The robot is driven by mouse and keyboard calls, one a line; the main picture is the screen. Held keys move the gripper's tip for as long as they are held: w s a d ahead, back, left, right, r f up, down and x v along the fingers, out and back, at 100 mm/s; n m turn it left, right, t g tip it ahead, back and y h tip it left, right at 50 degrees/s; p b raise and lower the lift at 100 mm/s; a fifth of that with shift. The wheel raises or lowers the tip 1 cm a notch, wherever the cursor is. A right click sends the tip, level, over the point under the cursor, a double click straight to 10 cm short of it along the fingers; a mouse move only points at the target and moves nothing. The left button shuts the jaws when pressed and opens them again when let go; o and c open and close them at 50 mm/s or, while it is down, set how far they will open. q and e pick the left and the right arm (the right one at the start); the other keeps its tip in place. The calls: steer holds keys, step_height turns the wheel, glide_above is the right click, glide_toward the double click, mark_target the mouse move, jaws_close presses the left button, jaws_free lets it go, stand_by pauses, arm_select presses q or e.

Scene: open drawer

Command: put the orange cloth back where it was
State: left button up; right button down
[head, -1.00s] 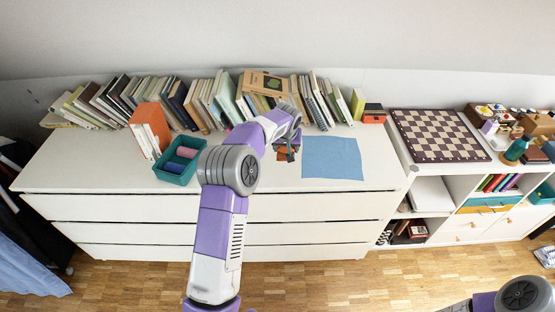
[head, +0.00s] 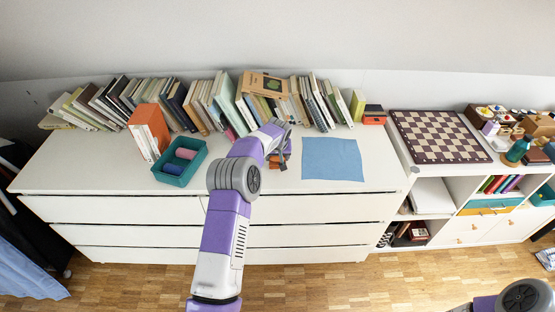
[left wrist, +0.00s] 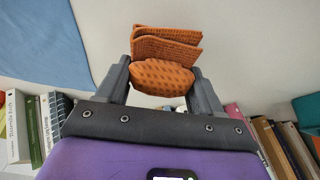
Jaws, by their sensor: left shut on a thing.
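My left gripper (head: 283,158) is above the white dresser top, just left of a flat blue cloth (head: 332,159). It is shut on the orange cloth (head: 287,147), which is mostly hidden by the gripper in the head view. In the left wrist view, the folded orange cloth (left wrist: 163,77), with a dotted weave, sits between the two fingers of the gripper (left wrist: 162,72) and sticks out past their tips. A teal tray (head: 157,178) on the dresser holds a pink roll (head: 185,153) and a blue roll (head: 173,169). My right gripper is out of view.
A row of leaning books (head: 205,103) lines the back of the dresser (head: 90,170). An orange box-like thing (head: 150,130) stands behind the tray. A chessboard (head: 440,135) lies on the right-hand unit. The dresser top between tray and blue cloth is partly covered by my arm.

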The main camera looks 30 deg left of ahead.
arm_select(q)
steer(key=shift+f, duration=0.45)
steer(key=shift+f, duration=0.15)
steer(key=o, duration=0.9)
steer(key=shift+o, duration=0.2)
steer(key=shift+r, duration=0.35)
steer(key=p+v, duration=0.2)
steer(key=v, duration=0.9)
steer(key=shift+r, duration=0.3)
